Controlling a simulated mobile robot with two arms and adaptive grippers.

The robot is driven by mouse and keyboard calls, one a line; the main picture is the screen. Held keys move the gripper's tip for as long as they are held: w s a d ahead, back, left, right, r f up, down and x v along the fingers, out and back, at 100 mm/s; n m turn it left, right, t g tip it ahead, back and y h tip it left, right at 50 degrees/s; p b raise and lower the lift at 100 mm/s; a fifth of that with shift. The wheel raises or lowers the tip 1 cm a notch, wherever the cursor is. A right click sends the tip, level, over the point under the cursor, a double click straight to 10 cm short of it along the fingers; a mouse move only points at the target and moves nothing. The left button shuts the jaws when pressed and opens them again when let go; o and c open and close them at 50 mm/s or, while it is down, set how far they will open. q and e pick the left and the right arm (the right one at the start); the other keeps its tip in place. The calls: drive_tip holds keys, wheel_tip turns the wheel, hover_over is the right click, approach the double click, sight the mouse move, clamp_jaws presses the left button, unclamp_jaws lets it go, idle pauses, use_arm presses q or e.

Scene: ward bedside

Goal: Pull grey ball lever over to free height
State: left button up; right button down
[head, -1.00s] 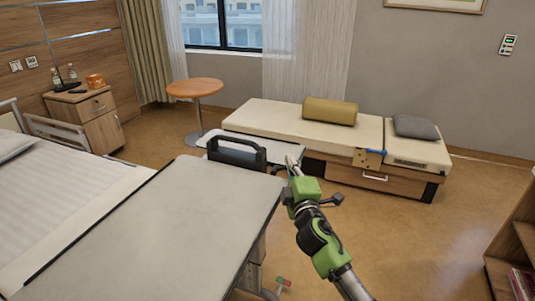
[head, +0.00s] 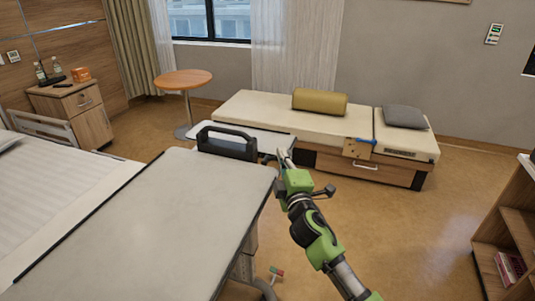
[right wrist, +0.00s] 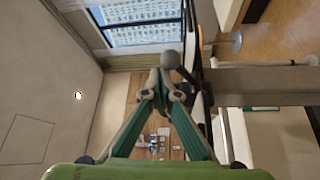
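In the right wrist view, the grey ball (right wrist: 171,60) of the lever is just beyond and slightly right of my fingertips. Its dark stem runs down to the right. My right gripper (right wrist: 159,76) has its two fingers drawn together at the tips, with no object visible between them; whether they touch the ball is unclear. In the head view, my right gripper (head: 285,157) is by the far right corner of the overbed table (head: 150,215). The ball is too small to make out there. My left gripper is not in view.
A black handled piece (head: 228,143) stands at the table's far end, with a smaller pale top (head: 262,138) behind it. A bench with cushions (head: 270,115) lies beyond. A bed (head: 60,190) is left and a shelf unit (head: 510,225) right.

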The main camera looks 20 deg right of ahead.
drive_tip(key=s+f, duration=0.1)
drive_tip(key=s, duration=1)
drive_tip(key=shift+s+a, duration=0.35)
drive_tip(key=shift+a, duration=0.05)
drive_tip(key=shift+f, duration=0.1)
wheel_tip(320, 180, down, 25)
drive_tip(key=s+m+g, duration=0.2)
drive_tip(key=m+g, duration=0.1)
drive_tip(key=g, duration=0.2)
drive_tip(key=s+d+f+m+g, duration=0.15)
drive_tip(key=s+f+g, duration=0.45)
drive_tip(key=f, duration=1)
drive_tip(key=s+f+m+g, duration=0.2)
drive_tip(key=s+f, duration=0.6)
drive_tip(key=s, duration=0.6)
drive_tip(key=s+f+m+g+y, duration=0.1)
drive_tip(key=s+f+m+g, duration=0.1)
drive_tip(key=s+f, duration=0.7)
drive_tip(key=s+f+m+g, duration=0.3)
drive_tip(key=s+f, duration=0.5)
drive_tip(key=s, duration=1.3)
drive_tip(key=shift+s+d+f+m, duration=0.15)
drive_tip(key=shift+s+f+m, duration=0.05)
drive_tip(key=shift+m, duration=0.45)
